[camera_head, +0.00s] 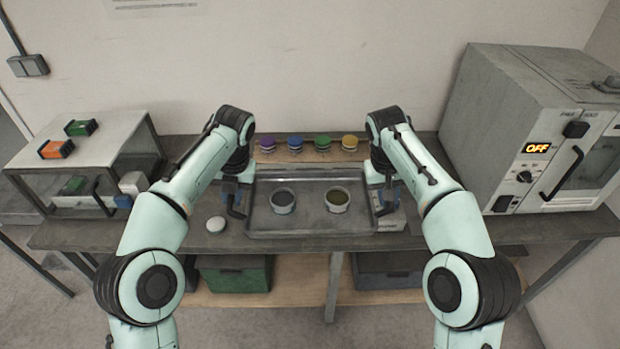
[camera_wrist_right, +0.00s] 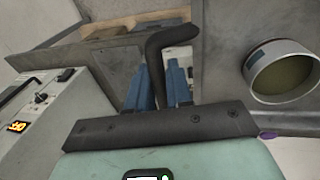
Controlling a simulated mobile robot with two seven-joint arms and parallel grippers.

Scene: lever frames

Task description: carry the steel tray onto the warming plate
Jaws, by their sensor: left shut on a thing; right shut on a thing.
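The steel tray (camera_head: 310,232) is at the middle of the bench and looks level. It bears two round metal cups, a left cup (camera_head: 283,201) and a right cup (camera_head: 337,200); the right one also shows in the right wrist view (camera_wrist_right: 283,75). My left gripper (camera_head: 236,203) is shut on the tray's left side. My right gripper (camera_head: 382,202) is shut on its right side; in the right wrist view its blue fingers (camera_wrist_right: 160,85) are at a dark bent bar. I cannot tell whether the tray touches the bench. No warming plate can be clearly made out.
A grey oven (camera_head: 520,130) with a lit OFF display stands right. A glass-sided case (camera_head: 85,150) stands left. Several coloured-lidded jars (camera_head: 323,143) line a wooden strip behind the tray. A white round object (camera_head: 216,224) and a pale block (camera_head: 392,222) flank the tray on the bench (camera_head: 450,232).

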